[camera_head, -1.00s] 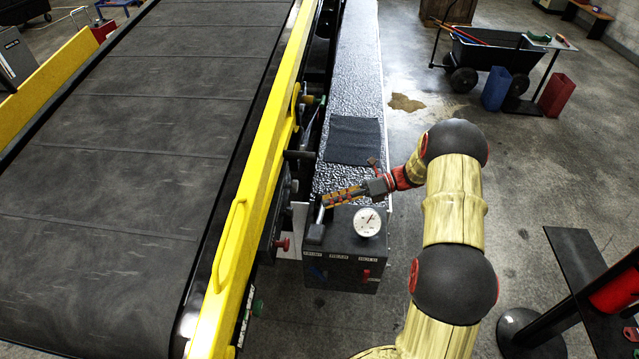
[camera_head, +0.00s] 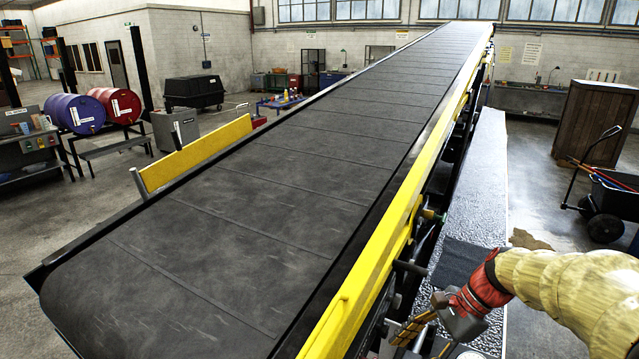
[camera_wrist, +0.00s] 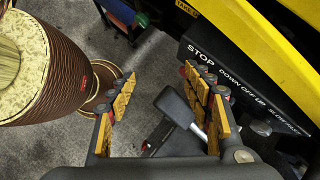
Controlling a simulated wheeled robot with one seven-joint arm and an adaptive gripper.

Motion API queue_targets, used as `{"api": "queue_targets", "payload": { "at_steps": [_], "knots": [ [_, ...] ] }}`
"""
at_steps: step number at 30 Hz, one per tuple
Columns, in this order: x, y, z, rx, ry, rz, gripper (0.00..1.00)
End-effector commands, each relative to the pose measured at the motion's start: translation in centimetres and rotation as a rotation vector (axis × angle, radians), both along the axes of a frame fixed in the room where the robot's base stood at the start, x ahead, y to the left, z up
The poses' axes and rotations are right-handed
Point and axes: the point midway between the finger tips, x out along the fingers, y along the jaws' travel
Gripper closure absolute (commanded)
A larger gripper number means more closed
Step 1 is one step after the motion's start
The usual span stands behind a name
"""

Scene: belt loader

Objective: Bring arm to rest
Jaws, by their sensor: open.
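My gripper (camera_head: 427,333) is at the lower right of the head view, beside the yellow side rail (camera_head: 385,255) of the belt loader. Its two fingers with yellow pads stand apart. In the wrist view my gripper (camera_wrist: 168,98) is open and grips nothing. A dark lever handle (camera_wrist: 174,106) with a silver stem shows between and beyond the fingers; I cannot tell whether they touch it. A dark label strip (camera_wrist: 240,75) reading STOP and DOWN OFF UP lies right of the fingers. My arm reaches in from the right. The control box below is mostly out of the head view.
The wide black belt (camera_head: 300,190) rises away to the back. A textured grey ledge (camera_head: 482,185) with a dark mat (camera_head: 458,262) runs along its right side. A wooden cabinet (camera_head: 597,120) and a black cart (camera_head: 615,195) stand at right. Open floor lies between ledge and cabinet.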

Motion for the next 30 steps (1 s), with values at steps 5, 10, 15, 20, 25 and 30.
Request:
{"api": "queue_targets", "payload": {
  "at_steps": [5, 10, 15, 20, 25, 30],
  "knots": [
    [-4.6, 1.3, 0.7, -0.181, -0.206, 0.263, 0.49],
    [-8.6, 1.6, 0.9, -0.354, -0.391, 0.519, 0.49],
    [-12.3, 1.4, 0.7, -0.53, -0.566, 0.78, 0.49],
    [-14.8, 0.9, 0.3, -0.681, -0.698, 0.992, 0.49],
    [-16.2, 0.4, 0.0, -0.779, -0.777, 1.124, 0.49],
    [-16.5, 0.3, 0.0, -0.808, -0.795, 1.162, 0.49]
  ]
}}
